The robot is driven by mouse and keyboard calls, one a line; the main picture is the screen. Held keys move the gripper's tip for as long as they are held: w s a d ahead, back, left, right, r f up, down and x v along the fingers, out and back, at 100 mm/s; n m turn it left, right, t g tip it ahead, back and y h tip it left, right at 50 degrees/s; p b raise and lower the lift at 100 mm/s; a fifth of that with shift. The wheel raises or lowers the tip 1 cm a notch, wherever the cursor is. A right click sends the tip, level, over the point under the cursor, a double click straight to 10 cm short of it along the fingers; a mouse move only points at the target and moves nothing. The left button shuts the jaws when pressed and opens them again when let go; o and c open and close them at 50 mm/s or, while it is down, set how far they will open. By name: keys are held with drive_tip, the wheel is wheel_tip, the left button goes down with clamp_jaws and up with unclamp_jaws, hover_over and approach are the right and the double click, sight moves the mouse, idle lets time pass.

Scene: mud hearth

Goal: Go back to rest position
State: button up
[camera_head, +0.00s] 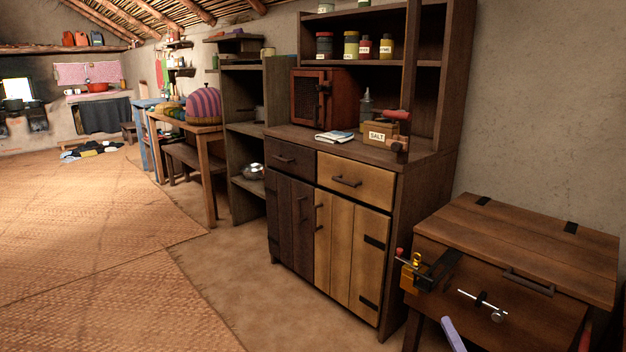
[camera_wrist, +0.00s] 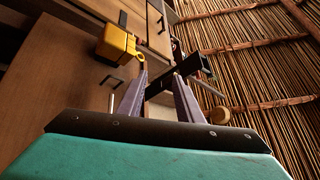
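My gripper shows in the wrist view (camera_wrist: 159,75) as two purple fingers with a gap between their tips. It is open, and I see nothing held between the fingers. Part of one purple finger (camera_head: 453,335) shows at the bottom of the head view, in front of the wooden chest at the right. The rest of the gripper is out of that view. A black metal fitting (camera_wrist: 190,66) and a thin rod lie beyond the fingertips in the wrist view; I cannot tell how far off.
The wooden chest (camera_head: 515,240) bears a yellow padlock-like piece (camera_head: 412,275), also in the wrist view (camera_wrist: 117,42), a black fitting and a silver rod (camera_head: 482,302). A cupboard (camera_head: 425,220) with a salt box (camera_head: 379,134) stands beside it.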

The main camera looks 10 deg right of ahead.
drive_tip(key=s+a+f+n+g+y+p, duration=0.1)
drive_tip(key=a+f+n+g+y+p, duration=0.35)
drive_tip(key=a, duration=0.75)
drive_tip(key=a+f+n+g+y+p, duration=0.1)
drive_tip(key=a+f+g+y+p, duration=0.3)
drive_tip(key=a+g, duration=0.65)
drive_tip(key=s+a+f+n+g+h+p, duration=0.1)
drive_tip(key=s+a+f+g+h+p, duration=0.1)
drive_tip(key=s+a+g+p, duration=0.35)
drive_tip(key=s+a+f+n+g+h+p, duration=0.1)
drive_tip(key=s+a+f+g+h+p, duration=0.15)
drive_tip(key=s+a+p, duration=0.65)
drive_tip(key=s+d+r+n+g+h+p, duration=0.1)
drive_tip(key=s+d+n+g+h+p, duration=0.2)
drive_tip(key=s, duration=1)
drive_tip(key=shift+s+d+r+g+h+p, duration=0.35)
drive_tip(key=shift+d+g+h+p, duration=0.85)
drive_tip(key=shift+d+h+p, duration=1.5)
drive_tip(key=shift+w+d+b, duration=0.15)
drive_tip(key=shift+d+b, duration=0.2)
drive_tip(key=shift+b, duration=0.2)
